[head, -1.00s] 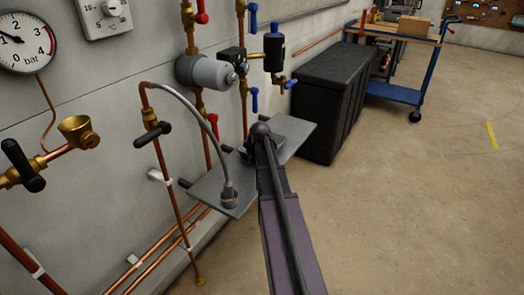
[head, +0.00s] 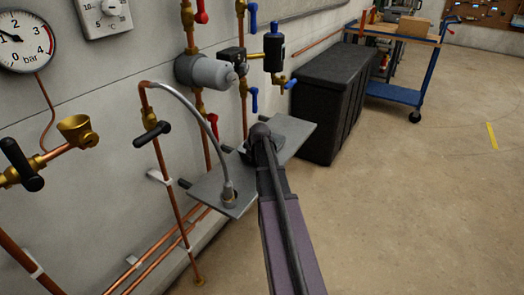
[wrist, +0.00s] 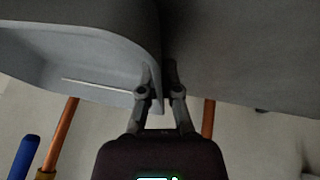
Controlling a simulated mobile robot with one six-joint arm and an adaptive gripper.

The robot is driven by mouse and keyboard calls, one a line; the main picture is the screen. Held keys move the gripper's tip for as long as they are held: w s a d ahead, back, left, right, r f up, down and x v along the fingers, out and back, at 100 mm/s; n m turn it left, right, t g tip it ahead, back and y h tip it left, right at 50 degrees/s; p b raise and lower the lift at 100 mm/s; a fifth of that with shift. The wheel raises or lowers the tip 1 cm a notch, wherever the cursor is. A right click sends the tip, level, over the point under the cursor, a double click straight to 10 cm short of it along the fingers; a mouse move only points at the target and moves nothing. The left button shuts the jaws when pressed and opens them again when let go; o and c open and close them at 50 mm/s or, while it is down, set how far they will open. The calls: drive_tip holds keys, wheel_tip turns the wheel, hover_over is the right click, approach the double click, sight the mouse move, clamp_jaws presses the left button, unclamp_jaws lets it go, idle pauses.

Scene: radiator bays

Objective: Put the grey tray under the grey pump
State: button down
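The grey pump (head: 205,71) is fixed to the pipes on the wall in the head view, above and left of my arm's end. The grey tray (wrist: 75,58) fills the upper left of the wrist view, its curved wall running down between my fingers. My gripper (wrist: 160,85) has its fingers close together with this wall between them, and looks shut on it. In the head view my own wrist covers the fingers, and I cannot pick out the tray there.
A grey shelf (head: 208,190) juts from the wall below the pump. A hose (head: 195,110) arches down to it. Copper pipes (head: 173,195) and valve handles crowd the wall. A black chest (head: 325,105) and a blue trolley (head: 395,92) stand behind. The floor at right is clear.

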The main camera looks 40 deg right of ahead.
drive_tip(key=shift+r, duration=0.2)
idle(0.4)
wheel_tip(320, 180, up, 2)
drive_tip(key=p, duration=0.2)
drive_tip(key=shift+r+p, duration=0.1)
drive_tip(key=shift+p, duration=0.2)
drive_tip(key=shift+r+p, duration=0.85)
drive_tip(key=s+r+p, duration=0.1)
drive_tip(key=s, duration=1.5)
drive_tip(key=shift+d+r, duration=0.1)
